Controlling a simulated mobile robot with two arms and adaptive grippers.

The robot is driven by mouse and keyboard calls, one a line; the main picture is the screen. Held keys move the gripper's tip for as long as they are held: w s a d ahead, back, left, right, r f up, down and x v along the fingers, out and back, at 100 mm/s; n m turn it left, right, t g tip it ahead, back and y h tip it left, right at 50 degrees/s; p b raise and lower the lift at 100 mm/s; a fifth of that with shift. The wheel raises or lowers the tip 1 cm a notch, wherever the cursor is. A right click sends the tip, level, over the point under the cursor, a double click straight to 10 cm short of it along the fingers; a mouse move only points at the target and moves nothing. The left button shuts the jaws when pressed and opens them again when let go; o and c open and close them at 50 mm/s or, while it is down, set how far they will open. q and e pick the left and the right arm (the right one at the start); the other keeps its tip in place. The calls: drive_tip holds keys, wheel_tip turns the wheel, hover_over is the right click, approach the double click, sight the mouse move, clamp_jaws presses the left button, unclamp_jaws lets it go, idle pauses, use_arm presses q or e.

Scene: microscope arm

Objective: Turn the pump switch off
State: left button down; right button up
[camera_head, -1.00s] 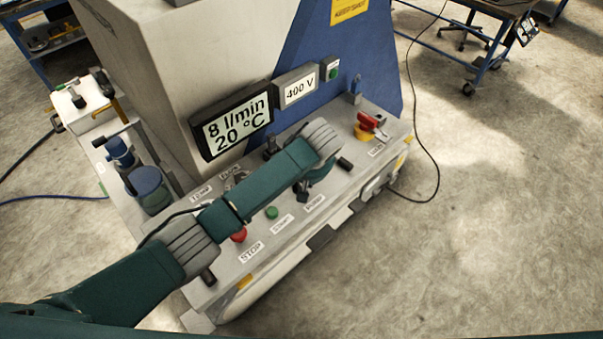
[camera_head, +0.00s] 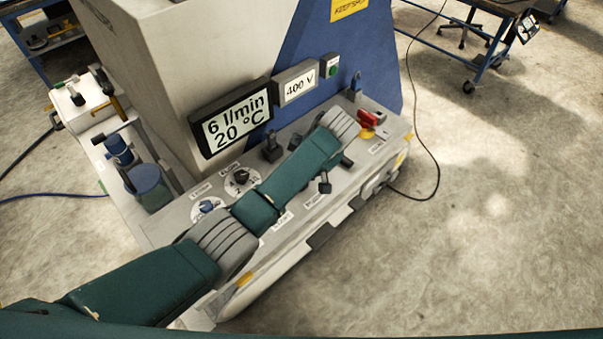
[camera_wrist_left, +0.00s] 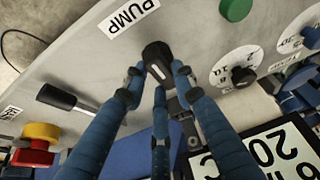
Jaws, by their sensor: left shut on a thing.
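The pump switch (camera_wrist_left: 157,56) is a black knob on the pale sloped panel, beside the white PUMP label (camera_wrist_left: 133,14) in the left wrist view. My left gripper (camera_wrist_left: 158,76) has three blue fingers with dark tips closed around this knob. Which way the knob points is hard to tell. In the head view my arm crosses the panel from the lower left and hides most of the gripper and switch. The PUMP label (camera_head: 314,200) shows just below the arm there. My right gripper is not in view.
The display (camera_head: 235,120) reads 6 l/min and 20 °C. A 400 V display (camera_head: 297,87) is beside it. A red and yellow switch (camera_head: 368,121) and a black lever (camera_wrist_left: 65,97) are near the gripper. A dial (camera_wrist_left: 238,68) and a green button (camera_wrist_left: 235,9) are on the other side.

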use_arm(q)
drive_tip(key=shift+r, duration=0.1)
drive_tip(key=c, duration=1.4)
unclamp_jaws()
wheel_tip(320, 180, up, 10)
drive_tip(key=shift+f, duration=0.1)
